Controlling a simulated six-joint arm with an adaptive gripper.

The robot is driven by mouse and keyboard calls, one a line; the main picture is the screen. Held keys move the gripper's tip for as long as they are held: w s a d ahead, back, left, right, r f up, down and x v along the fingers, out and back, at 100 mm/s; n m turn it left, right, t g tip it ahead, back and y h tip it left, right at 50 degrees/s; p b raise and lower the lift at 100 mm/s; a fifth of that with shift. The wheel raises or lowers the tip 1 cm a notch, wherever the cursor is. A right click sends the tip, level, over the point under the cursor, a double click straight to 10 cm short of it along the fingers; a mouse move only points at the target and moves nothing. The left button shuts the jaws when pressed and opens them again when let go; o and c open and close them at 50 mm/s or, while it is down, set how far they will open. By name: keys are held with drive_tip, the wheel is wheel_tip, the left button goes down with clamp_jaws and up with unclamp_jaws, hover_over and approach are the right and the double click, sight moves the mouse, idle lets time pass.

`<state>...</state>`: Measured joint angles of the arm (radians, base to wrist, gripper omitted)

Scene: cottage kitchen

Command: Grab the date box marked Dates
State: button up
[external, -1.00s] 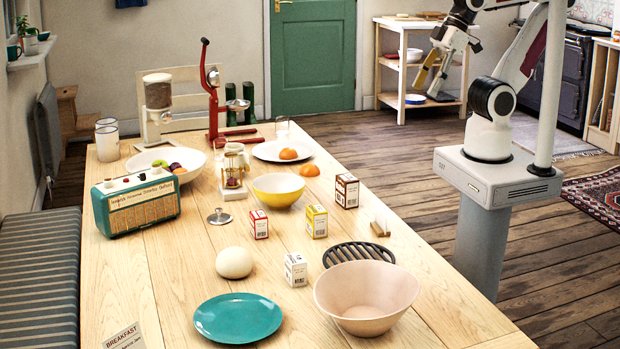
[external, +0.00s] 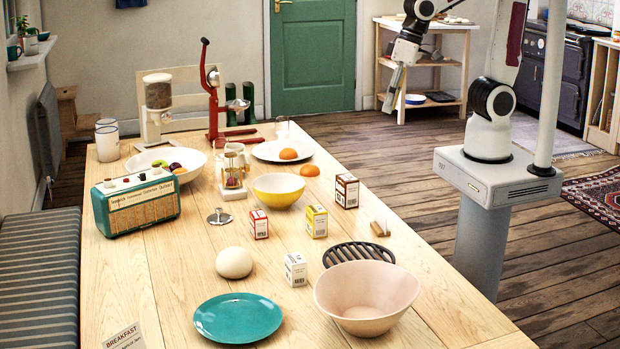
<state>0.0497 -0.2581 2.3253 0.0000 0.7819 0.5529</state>
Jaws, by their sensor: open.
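Several small boxes stand upright on the wooden table: a brown and white box (external: 347,191), a yellow and white box (external: 316,221), a red and white box (external: 258,224) and a mostly white box (external: 295,269). Their lettering is too small to read, so I cannot tell which is marked Dates. My gripper (external: 390,103) is open and empty. It hangs in the air beyond the table's right edge in the picture, well apart from all the boxes, with its fingers pointing down.
A yellow bowl (external: 278,190), a black trivet (external: 358,253), a pink bowl (external: 366,298), a teal plate (external: 238,318) and a white ball-shaped thing (external: 234,262) surround the boxes. A small wooden holder (external: 380,228) stands near the right edge. A red press (external: 212,110) rises farther back.

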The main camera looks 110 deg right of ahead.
sight(348, 178)
drive_tip(key=w+d+f+m+g, duration=0.1)
drive_tip(key=w+f+m, duration=0.2)
drive_tip(key=f, duration=0.3)
drive_tip(key=w+d+f+m+g, duration=0.1)
drive_tip(key=w+f+m, duration=0.2)
drive_tip(key=f, duration=0.3)
drive_tip(key=w+d+f+m+g, duration=0.1)
drive_tip(key=w+f+m, duration=0.2)
drive_tip(key=f, duration=0.3)
drive_tip(key=shift+w+d, duration=0.25)
drive_tip(key=shift+w, duration=0.25)
drive_tip(key=shift+w+d+f+m, duration=0.1)
drive_tip(key=shift+w+f+m, duration=0.05)
drive_tip(key=shift+f+m, duration=0.45)
drive_tip(key=shift+f, duration=0.1)
drive_tip(key=shift+f, duration=1.25)
drive_tip(key=shift+d+f, duration=0.2)
drive_tip(key=shift+f, duration=0.65)
drive_tip(key=shift+d+f, duration=0.15)
drive_tip(key=shift+f, duration=1.65)
